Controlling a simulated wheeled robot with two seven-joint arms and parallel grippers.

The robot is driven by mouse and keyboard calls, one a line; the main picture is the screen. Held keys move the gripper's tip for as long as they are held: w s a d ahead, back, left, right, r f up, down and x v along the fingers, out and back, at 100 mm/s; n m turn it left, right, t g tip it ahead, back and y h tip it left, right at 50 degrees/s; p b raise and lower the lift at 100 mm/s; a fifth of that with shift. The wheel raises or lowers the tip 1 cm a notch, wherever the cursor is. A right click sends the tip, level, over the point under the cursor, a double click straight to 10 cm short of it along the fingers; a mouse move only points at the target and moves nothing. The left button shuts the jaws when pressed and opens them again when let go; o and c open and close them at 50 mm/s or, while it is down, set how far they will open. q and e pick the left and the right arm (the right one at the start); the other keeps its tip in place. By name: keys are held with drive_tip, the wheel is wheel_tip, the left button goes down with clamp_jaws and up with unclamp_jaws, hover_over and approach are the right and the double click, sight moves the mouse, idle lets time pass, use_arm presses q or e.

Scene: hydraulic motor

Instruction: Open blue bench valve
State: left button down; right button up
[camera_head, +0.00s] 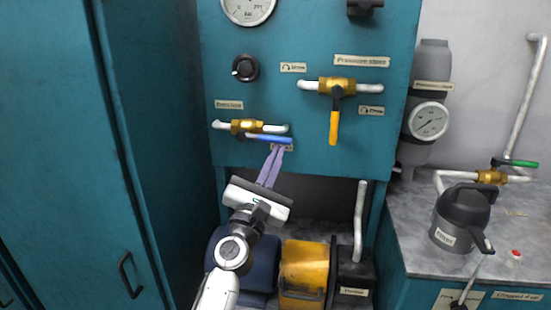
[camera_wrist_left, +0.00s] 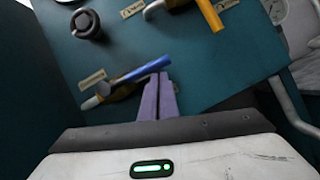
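The blue bench valve has a brass body (camera_head: 246,126) on a white horizontal pipe on the teal panel. Its blue handle (camera_head: 270,139) points right, roughly along the pipe. In the left wrist view the blue handle (camera_wrist_left: 143,70) slants up to the right. My left gripper (camera_head: 276,149) reaches up from below, its purple fingers close together. The fingertips (camera_wrist_left: 159,76) are at the handle's right part, just under it in the picture. I cannot tell whether they touch it. The handle does not show between the fingers. My right gripper is out of view.
A yellow-handled valve (camera_head: 334,127) hangs to the upper right, its handle pointing down. A black knob (camera_head: 245,68) is above the blue valve. A yellow unit (camera_head: 303,272) stands below. A grey filter jug (camera_head: 461,218) is on the right bench.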

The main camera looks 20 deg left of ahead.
use_arm(q)
drive_tip(key=shift+d+r, duration=0.25)
drive_tip(key=shift+r, duration=0.3)
